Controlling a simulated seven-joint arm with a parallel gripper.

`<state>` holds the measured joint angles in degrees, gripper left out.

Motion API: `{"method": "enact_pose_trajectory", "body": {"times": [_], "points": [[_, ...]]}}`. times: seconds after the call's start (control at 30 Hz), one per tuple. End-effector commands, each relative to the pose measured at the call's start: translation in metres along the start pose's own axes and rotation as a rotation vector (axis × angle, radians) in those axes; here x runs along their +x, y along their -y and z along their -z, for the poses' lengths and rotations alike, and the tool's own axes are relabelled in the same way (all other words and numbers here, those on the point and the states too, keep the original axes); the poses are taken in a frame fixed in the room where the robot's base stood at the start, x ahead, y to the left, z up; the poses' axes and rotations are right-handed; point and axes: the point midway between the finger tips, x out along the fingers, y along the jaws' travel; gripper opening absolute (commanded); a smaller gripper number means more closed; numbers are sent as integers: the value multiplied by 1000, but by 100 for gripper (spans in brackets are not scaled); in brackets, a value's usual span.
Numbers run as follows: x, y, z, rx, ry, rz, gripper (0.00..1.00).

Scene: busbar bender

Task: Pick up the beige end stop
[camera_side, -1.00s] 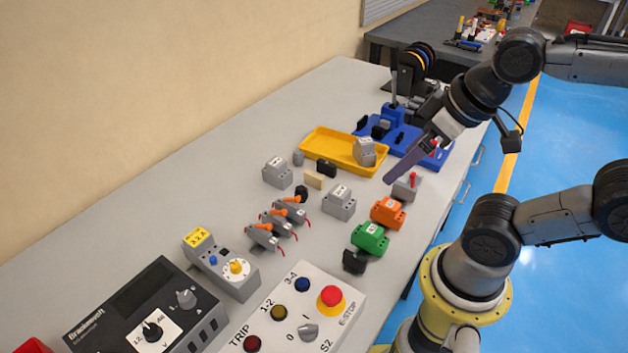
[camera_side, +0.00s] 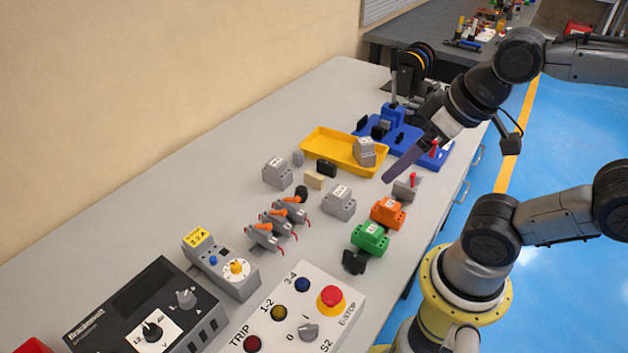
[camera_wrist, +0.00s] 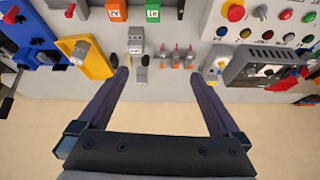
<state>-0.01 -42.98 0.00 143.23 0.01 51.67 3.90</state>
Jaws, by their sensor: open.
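The beige end stop (camera_side: 314,180) is a small block lying on the grey bench in the side view, between a grey terminal block (camera_side: 277,173) and a black block (camera_side: 326,168). In the wrist view my gripper (camera_wrist: 158,72) shows two long purple fingers spread wide apart. In the side view the fingers overlap.
The yellow tray (camera_side: 318,139) holds a grey block and sits behind the end stop. A blue fixture (camera_side: 440,158) stands beyond it. Bare bench lies along the wall.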

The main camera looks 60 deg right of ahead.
Motion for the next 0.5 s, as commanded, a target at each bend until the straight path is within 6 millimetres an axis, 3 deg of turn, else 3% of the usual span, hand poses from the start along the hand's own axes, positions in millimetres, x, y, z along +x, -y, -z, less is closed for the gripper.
{"method": "enact_pose_trajectory", "body": {"times": [0.17,0.33,0.5], "points": [[-13,1,22,233,-33,6,100],[-16,0,68,529,-14,-6,100],[4,-9,124,843,45,-54,100]]}}
